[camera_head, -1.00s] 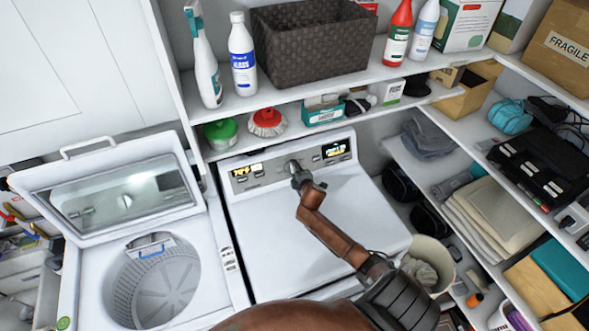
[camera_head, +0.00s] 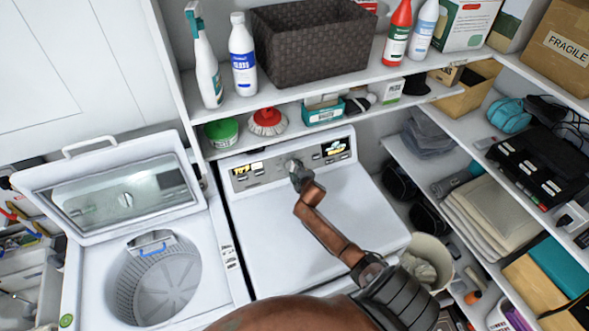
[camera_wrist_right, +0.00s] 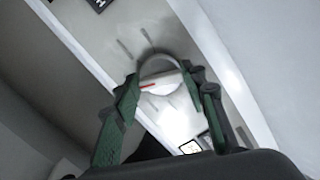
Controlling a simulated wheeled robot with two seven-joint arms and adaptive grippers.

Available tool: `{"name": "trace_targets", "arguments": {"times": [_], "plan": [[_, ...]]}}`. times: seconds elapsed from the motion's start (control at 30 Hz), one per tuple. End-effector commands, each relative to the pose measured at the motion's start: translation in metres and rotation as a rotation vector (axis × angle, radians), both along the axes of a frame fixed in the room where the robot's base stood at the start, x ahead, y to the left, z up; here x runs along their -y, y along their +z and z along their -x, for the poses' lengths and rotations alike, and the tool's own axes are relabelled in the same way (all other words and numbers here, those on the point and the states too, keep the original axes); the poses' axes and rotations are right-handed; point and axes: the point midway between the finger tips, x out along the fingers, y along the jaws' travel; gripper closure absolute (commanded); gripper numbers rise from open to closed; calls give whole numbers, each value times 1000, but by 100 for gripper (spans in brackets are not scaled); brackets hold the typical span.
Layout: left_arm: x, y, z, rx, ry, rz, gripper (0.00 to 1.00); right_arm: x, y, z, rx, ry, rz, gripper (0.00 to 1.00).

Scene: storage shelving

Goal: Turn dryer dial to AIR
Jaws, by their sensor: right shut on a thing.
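The white dryer (camera_head: 300,235) stands in the middle of the head view, with its control panel (camera_head: 268,172) along the back. The round dial (camera_head: 291,164) is in the middle of the panel, partly hidden by my right gripper (camera_head: 296,172). In the right wrist view the dial (camera_wrist_right: 160,70) shows with a red pointer mark on its face, between the two green fingers of my right gripper (camera_wrist_right: 160,88). The fingers are shut on the dial. Its printed labels are too small or hidden to read. My left gripper is in neither view.
An open-lidded white washer (camera_head: 150,255) stands left of the dryer. A shelf (camera_head: 310,125) above the panel holds a green tub, a red-topped brush and boxes. A bin (camera_head: 428,262) and loaded shelves stand at the right. The dryer top is clear.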

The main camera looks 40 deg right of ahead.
Motion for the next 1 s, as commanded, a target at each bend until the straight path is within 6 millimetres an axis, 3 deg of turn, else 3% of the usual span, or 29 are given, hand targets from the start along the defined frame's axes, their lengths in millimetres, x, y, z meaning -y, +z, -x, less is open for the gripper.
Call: {"name": "trace_targets", "arguments": {"times": [0.07,0.1,0.33,0.73,1.0], "plan": [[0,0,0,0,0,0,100,0,0,0,-1,0,1,85],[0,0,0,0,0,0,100,0,0,0,-1,0,1,60],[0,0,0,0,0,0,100,0,0,0,-1,0,1,44],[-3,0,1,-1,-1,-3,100,-1,2,5,-1,1,2,43],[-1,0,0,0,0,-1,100,-15,20,39,-1,2,2,43]]}}
